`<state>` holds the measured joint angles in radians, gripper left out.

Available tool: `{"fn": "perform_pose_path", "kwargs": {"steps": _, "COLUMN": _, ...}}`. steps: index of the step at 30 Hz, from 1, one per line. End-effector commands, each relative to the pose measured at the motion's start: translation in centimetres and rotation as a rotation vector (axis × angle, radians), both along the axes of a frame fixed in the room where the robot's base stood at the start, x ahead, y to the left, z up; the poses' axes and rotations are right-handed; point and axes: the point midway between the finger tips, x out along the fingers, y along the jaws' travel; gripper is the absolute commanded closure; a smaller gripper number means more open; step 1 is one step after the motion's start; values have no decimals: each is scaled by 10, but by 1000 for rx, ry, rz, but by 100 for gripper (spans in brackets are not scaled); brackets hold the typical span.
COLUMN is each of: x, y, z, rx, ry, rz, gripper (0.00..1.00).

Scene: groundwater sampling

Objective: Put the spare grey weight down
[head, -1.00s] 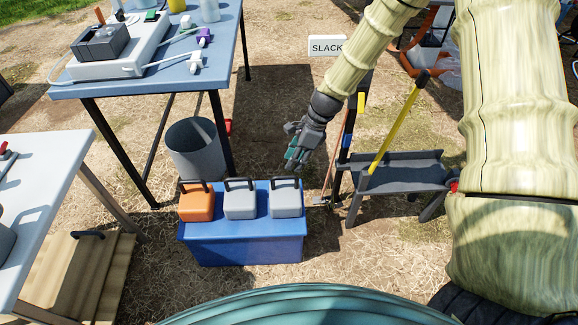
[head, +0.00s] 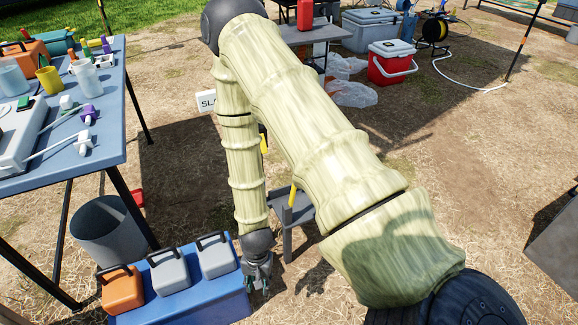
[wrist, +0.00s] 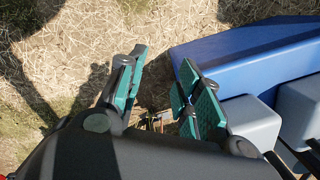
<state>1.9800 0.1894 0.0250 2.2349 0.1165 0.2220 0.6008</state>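Two grey weights with dark handles stand on the blue box (head: 205,304): a middle one (head: 169,273) and a right one (head: 216,258). An orange weight (head: 122,290) stands left of them. I cannot tell which grey weight is the spare. My gripper (head: 258,284) points down just right of the box, near the right grey weight. In the wrist view my gripper (wrist: 160,90) has its green-padded fingers apart with nothing between them. The blue box (wrist: 245,55) and grey weights, the nearer one (wrist: 250,120), lie to the right of the fingers there.
A grey bin (head: 107,232) stands behind the box, beside the blue table (head: 100,150) with cups and instruments. A dark grey stand (head: 290,212) is partly hidden behind my arm. A white sign (head: 206,101) is partly covered.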

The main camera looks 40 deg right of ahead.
Motion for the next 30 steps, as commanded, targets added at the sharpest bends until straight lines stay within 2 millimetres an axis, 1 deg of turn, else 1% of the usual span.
{"fn": "perform_pose_path", "kwargs": {"steps": 1, "x": -32, "y": 2, "z": -12, "rx": -19, "ry": 3, "rz": 120, "gripper": 66}}
{"fn": "perform_pose_path", "kwargs": {"steps": 3, "x": -65, "y": 4, "z": -23, "rx": -37, "ry": -10, "rz": 292, "gripper": 66}}
{"fn": "perform_pose_path", "kwargs": {"steps": 6, "x": -106, "y": 7, "z": -31, "rx": -51, "ry": -26, "rz": 509, "gripper": 66}}
{"fn": "perform_pose_path", "kwargs": {"steps": 9, "x": -136, "y": 10, "z": -33, "rx": -54, "ry": -41, "rz": 676, "gripper": 66}}
{"fn": "perform_pose_path", "kwargs": {"steps": 12, "x": -153, "y": 13, "z": -34, "rx": -54, "ry": -53, "rz": 782, "gripper": 66}}
{"fn": "perform_pose_path", "kwargs": {"steps": 16, "x": -161, "y": 15, "z": -33, "rx": -54, "ry": -61, "rz": 837, "gripper": 66}}
{"fn": "perform_pose_path", "kwargs": {"steps": 25, "x": -161, "y": 14, "z": -32, "rx": -54, "ry": -63, "rz": 839, "gripper": 66}}
{"fn": "perform_pose_path", "kwargs": {"steps": 28, "x": -161, "y": 14, "z": -27, "rx": -54, "ry": -63, "rz": 838, "gripper": 66}}
{"fn": "perform_pose_path", "kwargs": {"steps": 30, "x": -161, "y": 14, "z": -20, "rx": -54, "ry": -63, "rz": 838, "gripper": 66}}
